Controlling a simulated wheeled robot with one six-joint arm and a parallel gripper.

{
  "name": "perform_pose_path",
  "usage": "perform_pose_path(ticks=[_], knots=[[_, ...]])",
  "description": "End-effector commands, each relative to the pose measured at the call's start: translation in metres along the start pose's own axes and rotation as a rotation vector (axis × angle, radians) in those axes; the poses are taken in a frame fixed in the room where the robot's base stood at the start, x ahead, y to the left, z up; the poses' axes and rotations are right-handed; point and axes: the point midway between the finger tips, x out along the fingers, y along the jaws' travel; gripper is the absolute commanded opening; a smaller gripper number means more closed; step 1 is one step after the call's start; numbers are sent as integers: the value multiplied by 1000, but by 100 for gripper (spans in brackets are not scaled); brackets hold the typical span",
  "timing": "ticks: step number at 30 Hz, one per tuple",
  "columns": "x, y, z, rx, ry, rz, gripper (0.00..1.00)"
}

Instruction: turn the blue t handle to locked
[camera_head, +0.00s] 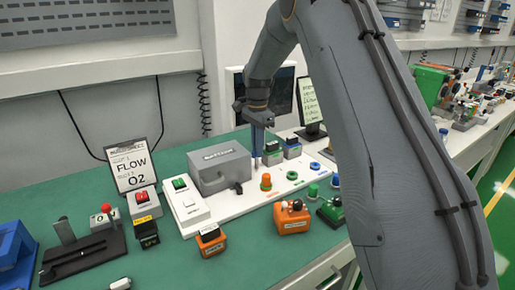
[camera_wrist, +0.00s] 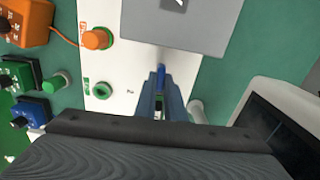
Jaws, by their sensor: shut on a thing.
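The blue T handle (camera_wrist: 161,72) shows as a narrow blue bar between my fingertips in the wrist view, beside the grey box. My gripper (camera_wrist: 160,92) is shut on it. In the head view my gripper (camera_head: 257,148) points down onto the white panel (camera_head: 210,217), just right of the grey box (camera_head: 220,167). A little blue shows at its tips there. The fingers hide most of the handle and its markings, so I cannot tell which position it is turned to.
An orange knob (camera_head: 266,182), a green ring (camera_head: 292,175) and a blue ring (camera_head: 315,166) are on the panel near my gripper. An orange box (camera_head: 291,217) stands in front. A sign reading "FLOW O2" (camera_head: 133,167) stands at left. A dark screen (camera_head: 275,92) stands behind.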

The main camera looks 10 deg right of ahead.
Motion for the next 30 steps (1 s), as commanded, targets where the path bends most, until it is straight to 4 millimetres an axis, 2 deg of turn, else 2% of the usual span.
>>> perform_pose_path(ticks=[8,30], knots=[[-1,-1,0,-169,0,1,0],[-1,-4,1,-867,0,-1,0]])
